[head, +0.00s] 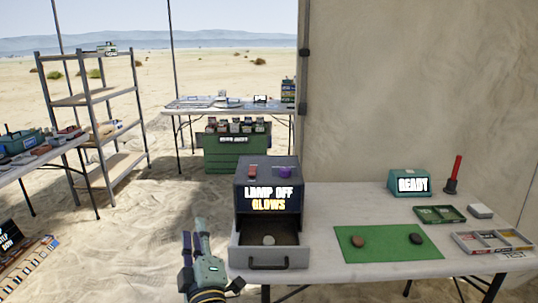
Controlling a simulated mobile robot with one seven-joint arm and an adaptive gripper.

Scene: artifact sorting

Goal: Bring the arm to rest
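My gripper (194,238) is in the lower middle of the head view, just left of the table with the drawer box. It points up and away over the sand, with part of my teal and black arm below it. Its fingers are small and seen from behind, so I cannot tell whether they are apart or closed. No held object can be made out.
A shelf (75,100) stands left. Open sand lies left of my gripper.

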